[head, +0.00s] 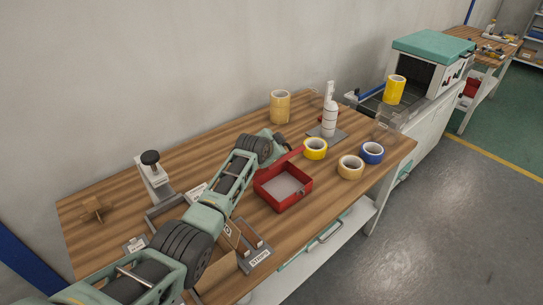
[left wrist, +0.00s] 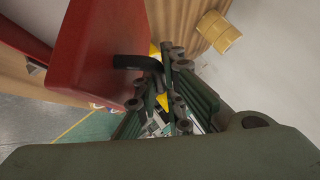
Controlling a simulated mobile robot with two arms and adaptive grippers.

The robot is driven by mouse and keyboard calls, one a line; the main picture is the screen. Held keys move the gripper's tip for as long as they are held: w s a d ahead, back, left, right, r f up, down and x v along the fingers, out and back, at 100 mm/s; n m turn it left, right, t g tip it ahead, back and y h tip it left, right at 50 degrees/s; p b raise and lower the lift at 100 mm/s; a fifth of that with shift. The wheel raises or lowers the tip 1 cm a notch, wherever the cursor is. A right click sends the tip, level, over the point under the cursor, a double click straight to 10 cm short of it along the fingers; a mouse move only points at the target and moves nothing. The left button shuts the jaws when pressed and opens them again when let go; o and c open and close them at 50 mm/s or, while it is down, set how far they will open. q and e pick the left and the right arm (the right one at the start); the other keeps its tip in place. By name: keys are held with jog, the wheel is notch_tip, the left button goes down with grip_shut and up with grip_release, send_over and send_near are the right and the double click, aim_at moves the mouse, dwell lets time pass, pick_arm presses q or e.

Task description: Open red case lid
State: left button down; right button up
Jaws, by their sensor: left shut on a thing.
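The red case (head: 284,203) sits on the wooden bench with its grey inside showing. Its red lid (head: 292,157) stands raised at the back of the case, seen nearly edge-on. In the left wrist view the lid (left wrist: 90,60) fills the upper left, with a black handle (left wrist: 133,62) sticking out of it. My left gripper (head: 283,141) is behind the lid in the head view. In the left wrist view my left gripper (left wrist: 158,75) is shut on the black handle. My right gripper is not in view.
A yellow tape roll (head: 315,149), a tan roll (head: 351,167) and a blue roll (head: 372,153) lie right of the case. A white bottle (head: 329,118) and a stack of tan rolls (head: 280,107) stand behind. A small wooden holder (head: 247,240) is near the front edge.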

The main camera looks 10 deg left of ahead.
pick_arm(q)
jog(key=shift+w+a, duration=0.1)
jog(key=shift+w, duration=0.35)
jog(key=shift+a, duration=0.2)
jog(key=shift+f+g, duration=0.1)
jog(key=shift+g, duration=0.2)
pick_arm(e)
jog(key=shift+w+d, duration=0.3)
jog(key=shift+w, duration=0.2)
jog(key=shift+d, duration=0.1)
pick_arm(q)
jog(key=shift+s+a+f, duration=0.1)
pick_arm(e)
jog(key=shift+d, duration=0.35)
